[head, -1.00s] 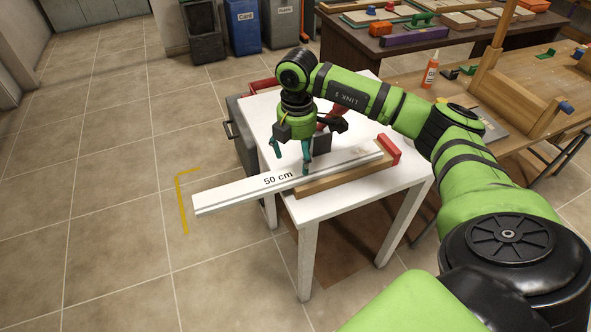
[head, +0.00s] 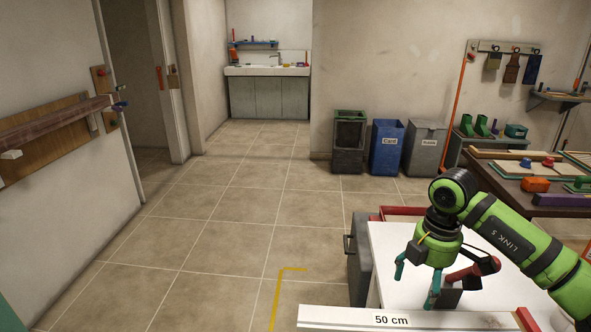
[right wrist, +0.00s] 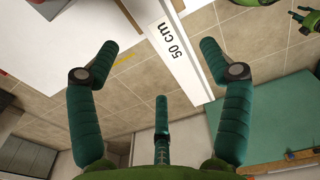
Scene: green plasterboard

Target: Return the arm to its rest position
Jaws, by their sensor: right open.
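My right arm reaches in from the right in the head view, and its gripper (head: 415,288) hangs above the white table (head: 400,240), fingers pointing down. Its fingers are spread with nothing between them. A pale straightedge marked "50 cm" (head: 345,318) lies along the bottom of the head view, just in front of the gripper. In the right wrist view the open fingers of the right gripper (right wrist: 158,58) show, with the straightedge (right wrist: 182,62) beyond them. I cannot tell the exact gap to it.
A red and dark tool (head: 472,272) stands on the table close to the right gripper. A grey cabinet (head: 361,260) adjoins the table's left side. Bins (head: 387,147) stand at the back wall, and a dark workbench (head: 500,170) at right. Tiled floor at left is open.

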